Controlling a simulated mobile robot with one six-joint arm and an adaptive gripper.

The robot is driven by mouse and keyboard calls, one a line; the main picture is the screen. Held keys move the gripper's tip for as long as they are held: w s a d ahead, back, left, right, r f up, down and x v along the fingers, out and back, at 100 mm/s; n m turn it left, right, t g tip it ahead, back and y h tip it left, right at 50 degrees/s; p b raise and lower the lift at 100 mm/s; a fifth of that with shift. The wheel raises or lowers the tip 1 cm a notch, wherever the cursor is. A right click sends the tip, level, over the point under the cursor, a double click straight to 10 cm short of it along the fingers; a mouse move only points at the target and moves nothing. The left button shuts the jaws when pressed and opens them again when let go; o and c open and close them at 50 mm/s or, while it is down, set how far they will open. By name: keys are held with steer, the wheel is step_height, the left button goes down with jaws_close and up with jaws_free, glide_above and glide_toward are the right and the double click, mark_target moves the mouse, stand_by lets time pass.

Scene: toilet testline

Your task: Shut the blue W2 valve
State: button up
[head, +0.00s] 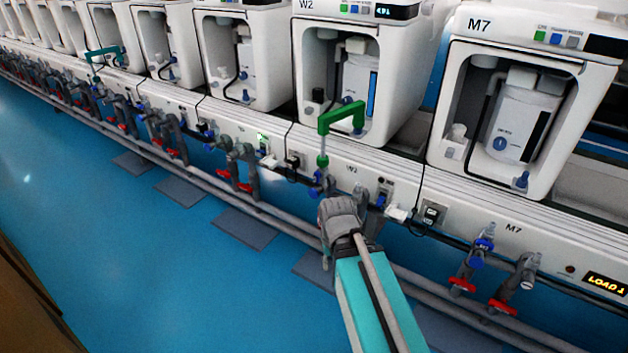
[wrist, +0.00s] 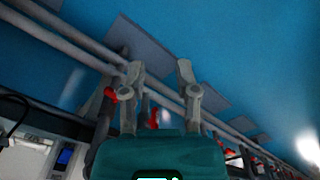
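The W2 station carries its label on the white rail below the machine (head: 352,168). Small blue valve parts (head: 318,178) show beside that label, just above my gripper, and another blue part (head: 380,200) shows to its right. My gripper (head: 338,212) is in front of the W2 pipework and hides much of the valves there. In the wrist view my gripper's two fingers (wrist: 160,70) stand apart with nothing clearly held between them. Red handles (wrist: 154,118) show behind and between the fingers. No blue handle is clear in the wrist view, and contact cannot be told.
A green bracket (head: 341,117) stands above the W2 valves. The M7 machine (head: 470,120) is to the right, with blue valves (head: 478,252) and red handles (head: 462,285) below. Grey pipes (head: 285,228) run low along the row. The blue floor (head: 120,240) is open at left.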

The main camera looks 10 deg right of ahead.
steer(key=shift+o, duration=1.4)
steer(key=shift+r, duration=0.15)
step_height(320, 180, up, 9)
steer(key=p, duration=0.9)
steer(key=shift+d, duration=0.15)
